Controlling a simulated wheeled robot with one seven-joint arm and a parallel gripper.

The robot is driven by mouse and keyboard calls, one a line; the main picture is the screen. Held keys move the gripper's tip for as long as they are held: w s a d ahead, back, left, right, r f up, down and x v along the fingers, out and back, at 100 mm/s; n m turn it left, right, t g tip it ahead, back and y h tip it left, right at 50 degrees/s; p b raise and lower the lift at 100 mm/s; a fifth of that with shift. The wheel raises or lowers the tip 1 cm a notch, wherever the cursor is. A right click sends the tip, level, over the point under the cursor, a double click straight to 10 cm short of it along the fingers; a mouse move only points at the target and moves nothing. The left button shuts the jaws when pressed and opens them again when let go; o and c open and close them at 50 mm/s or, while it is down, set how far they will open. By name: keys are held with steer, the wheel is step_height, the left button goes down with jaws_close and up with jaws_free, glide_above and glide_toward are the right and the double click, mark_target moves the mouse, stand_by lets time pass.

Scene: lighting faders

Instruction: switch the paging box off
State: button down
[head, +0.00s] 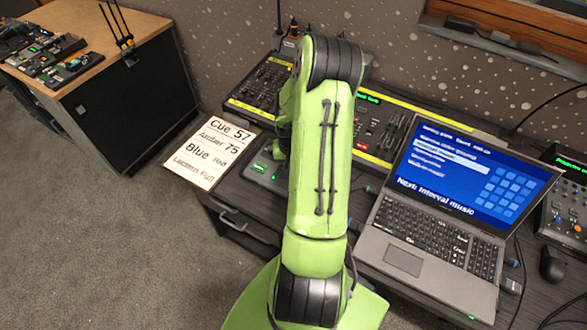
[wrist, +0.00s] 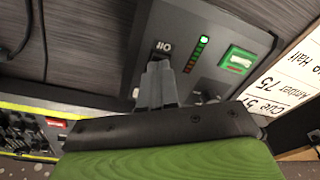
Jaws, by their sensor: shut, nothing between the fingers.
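The paging box, a dark grey box (wrist: 218,30), fills the middle of the wrist view. In the head view the box (head: 264,169) shows partly beside my arm, which hides the gripper and the switch.
A green-framed display or button (wrist: 237,60) is on the box. A printed cue card (head: 211,150) lies left of it. A lighting console (head: 262,85) stands behind, and an open laptop (head: 437,205) stands to the right. The box stands on a dark desk.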

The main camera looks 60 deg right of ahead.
steer(key=shift+f+b, duration=0.3)
steer(key=shift+f, duration=0.1)
steer(key=shift+r, duration=0.1)
step_height(320, 180, up, 7)
steer(key=p, duration=0.5)
stand_by(0.5)
